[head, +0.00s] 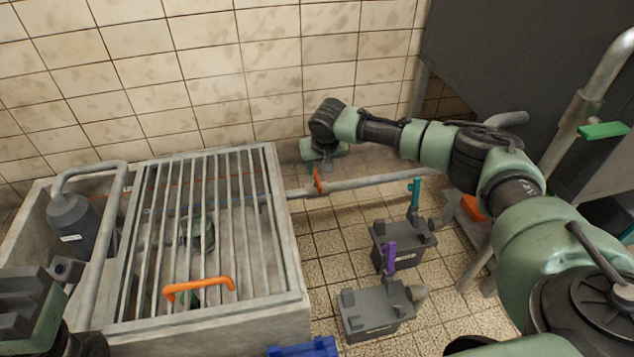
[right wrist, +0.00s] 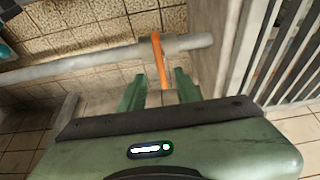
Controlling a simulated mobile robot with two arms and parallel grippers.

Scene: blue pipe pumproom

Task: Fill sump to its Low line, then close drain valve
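The sump is a concrete basin (head: 255,318) under a metal grate. Through the bars, an orange line (head: 229,180) shows on its inner wall; I cannot read any label or see a clear water level. A pipe (head: 365,182) leaves its right side and carries an orange valve lever (head: 318,181). My right gripper (head: 322,163) is beside this lever. In the right wrist view its two green fingers (right wrist: 158,85) are apart, with the orange lever (right wrist: 160,60) between or just beyond their tips. My left gripper is at the lower left (head: 40,312), partly cut off; its fingers are not clear.
The grate has an orange handle (head: 199,286). A grey pump (head: 73,222) with a bent pipe stands at the sump's left. Grey boxes with a teal lever (head: 414,194) and a purple lever (head: 389,258) stand on the floor. A green lever (head: 603,130) is on a pipe at right.

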